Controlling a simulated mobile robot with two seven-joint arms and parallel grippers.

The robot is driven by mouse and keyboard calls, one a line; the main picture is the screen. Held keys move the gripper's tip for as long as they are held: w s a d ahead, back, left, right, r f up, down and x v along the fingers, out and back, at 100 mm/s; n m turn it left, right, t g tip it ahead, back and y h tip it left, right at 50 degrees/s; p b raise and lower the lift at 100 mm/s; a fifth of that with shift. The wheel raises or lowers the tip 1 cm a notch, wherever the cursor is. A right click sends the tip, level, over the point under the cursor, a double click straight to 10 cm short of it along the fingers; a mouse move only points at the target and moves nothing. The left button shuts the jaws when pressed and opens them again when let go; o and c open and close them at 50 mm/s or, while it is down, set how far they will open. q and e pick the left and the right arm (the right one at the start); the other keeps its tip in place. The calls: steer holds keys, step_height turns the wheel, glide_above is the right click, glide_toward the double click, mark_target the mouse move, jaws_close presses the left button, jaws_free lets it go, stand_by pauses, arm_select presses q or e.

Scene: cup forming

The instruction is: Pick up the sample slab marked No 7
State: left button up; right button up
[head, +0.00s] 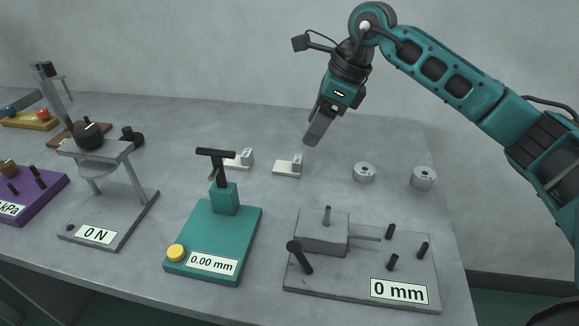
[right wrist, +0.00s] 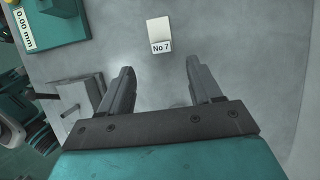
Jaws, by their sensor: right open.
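The slab marked No 7 (right wrist: 159,29) is a small pale piece in the right wrist view, near the top middle, with its label facing the camera. In the head view two small pale slabs lie on the table, a left one (head: 235,162) and a right one (head: 287,169); their marks are not readable there, so I cannot tell which is No 7. My right gripper (head: 314,134) hangs above the table, above and to the right of these slabs. In the right wrist view its two fingers (right wrist: 161,80) are apart and empty, with the slab beyond them. My left gripper is not in view.
A teal gauge (head: 214,236) reading 0.00 mm stands front left of the slabs. A grey fixture (head: 364,273) marked 0 mm, with upright pins, stands front right. Two round grey pieces (head: 364,173) (head: 424,178) lie to the right. A 0 N press (head: 110,210) stands left.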

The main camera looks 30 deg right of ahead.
mark_target(295, 158)
steer(key=b+x, duration=0.1)
steer(key=x, duration=0.8)
steer(key=shift+w, duration=0.2)
steer(key=shift+c, duration=0.4)
steer(key=shift+r, duration=0.1)
steer(key=c, duration=1)
